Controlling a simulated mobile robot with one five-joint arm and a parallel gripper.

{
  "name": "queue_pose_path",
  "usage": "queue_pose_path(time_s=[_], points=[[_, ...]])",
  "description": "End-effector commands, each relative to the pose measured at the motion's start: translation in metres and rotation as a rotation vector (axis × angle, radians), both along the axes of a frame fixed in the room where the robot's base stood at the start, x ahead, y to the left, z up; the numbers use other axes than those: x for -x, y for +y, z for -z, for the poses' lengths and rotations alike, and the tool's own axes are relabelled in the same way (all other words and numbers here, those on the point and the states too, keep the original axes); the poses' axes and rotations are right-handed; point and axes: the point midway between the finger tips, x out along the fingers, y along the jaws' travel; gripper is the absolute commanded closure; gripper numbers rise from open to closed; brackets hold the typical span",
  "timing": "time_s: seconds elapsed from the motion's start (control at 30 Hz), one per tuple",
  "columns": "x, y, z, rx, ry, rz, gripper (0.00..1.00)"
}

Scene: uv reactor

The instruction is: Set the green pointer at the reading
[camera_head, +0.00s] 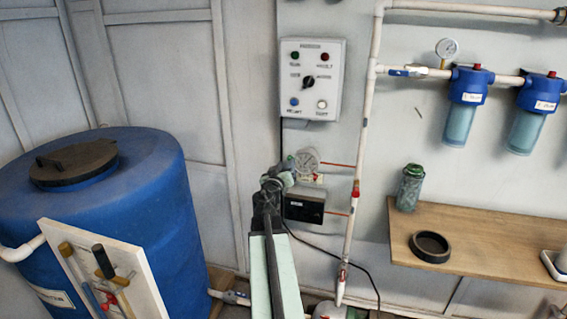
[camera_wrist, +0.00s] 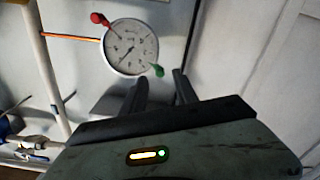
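A round white dial gauge (camera_wrist: 130,48) with a thin dark needle fills the upper middle of the wrist view. A green pointer (camera_wrist: 158,70) sticks out from its rim at lower right, and a red pointer (camera_wrist: 97,18) at upper left. My gripper (camera_wrist: 158,76) is open. Its two dark fingers stand apart just below the green pointer, whose tip lies near the gap between them; I cannot tell whether they touch. In the head view the gauge (camera_head: 306,161) is on the wall, with my gripper (camera_head: 276,178) at its left, partly hiding it.
A black box (camera_head: 304,207) sits just below the gauge. A control panel (camera_head: 312,79) is above. A white vertical pipe (camera_head: 358,150) stands to the right, joined by a thin red line. A blue tank (camera_head: 150,190) is at left, a wooden shelf (camera_head: 480,245) at right.

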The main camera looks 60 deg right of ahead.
Motion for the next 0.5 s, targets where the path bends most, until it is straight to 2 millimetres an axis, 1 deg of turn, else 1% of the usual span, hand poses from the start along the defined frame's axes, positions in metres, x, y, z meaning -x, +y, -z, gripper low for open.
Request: queue_pose_path(time_s=[0.03,0.13,0.2,0.4,0.47,0.5], points=[[-0.003,-0.013,0.0,-0.001,0.0,0.001,0.65],[-0.004,-0.025,0.0,0.0,0.0,0.002,0.65],[-0.004,-0.027,0.0,0.0,0.0,0.0,0.65],[-0.005,-0.026,0.0,-0.001,0.0,-0.002,0.65],[-0.005,-0.026,0.0,-0.001,0.0,-0.002,0.81],[-0.005,-0.026,0.0,-0.001,0.0,-0.002,0.92]])
